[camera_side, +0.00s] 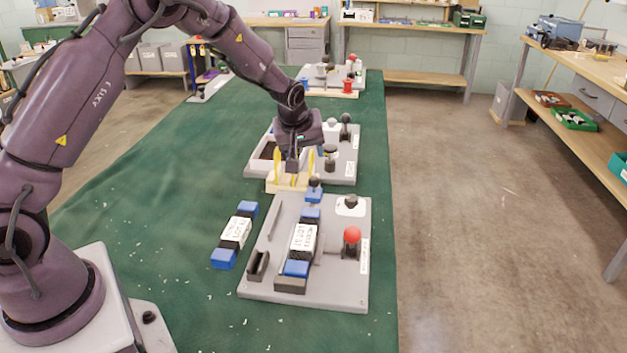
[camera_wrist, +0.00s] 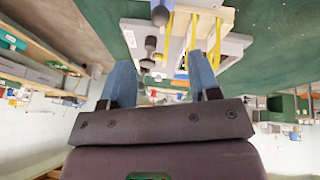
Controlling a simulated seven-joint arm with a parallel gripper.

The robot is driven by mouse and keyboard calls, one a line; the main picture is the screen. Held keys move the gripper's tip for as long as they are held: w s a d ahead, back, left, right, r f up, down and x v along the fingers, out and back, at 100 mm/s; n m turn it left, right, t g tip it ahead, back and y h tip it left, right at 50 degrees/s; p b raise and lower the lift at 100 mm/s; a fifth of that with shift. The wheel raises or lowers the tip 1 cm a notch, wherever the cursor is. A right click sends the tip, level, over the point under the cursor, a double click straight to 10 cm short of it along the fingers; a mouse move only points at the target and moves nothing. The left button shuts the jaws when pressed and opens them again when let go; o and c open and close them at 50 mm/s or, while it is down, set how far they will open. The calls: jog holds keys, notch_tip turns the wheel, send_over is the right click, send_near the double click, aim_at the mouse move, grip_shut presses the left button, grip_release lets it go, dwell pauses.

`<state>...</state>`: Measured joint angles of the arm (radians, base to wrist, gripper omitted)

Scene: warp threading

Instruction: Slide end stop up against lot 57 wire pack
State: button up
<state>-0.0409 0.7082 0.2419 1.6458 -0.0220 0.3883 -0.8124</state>
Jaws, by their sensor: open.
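A wire pack (camera_side: 302,241) with blue ends and a white label lies on the near grey fixture plate (camera_side: 340,285); its label is too small to read for certain. A blue block with a dark knob (camera_side: 314,192), which looks like the end stop, sits just beyond the pack's far end, with what looks like a small gap. A second similar pack (camera_side: 235,236) lies on the green mat left of the plate. My gripper (camera_side: 292,166) is above the wooden rack, beyond the blue block. In the wrist view my gripper (camera_wrist: 162,65) has its fingers apart.
A wooden rack (camera_side: 288,184) with upright yellow tools stands at the plate's far edge, close to my gripper. A red-balled lever (camera_side: 351,237) and a black knob (camera_side: 351,202) stand on the plate's right. Another fixture (camera_side: 341,171) lies beyond. The mat at left is mostly clear.

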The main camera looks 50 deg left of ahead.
aim_at(313, 178)
jog(key=x, duration=1.2)
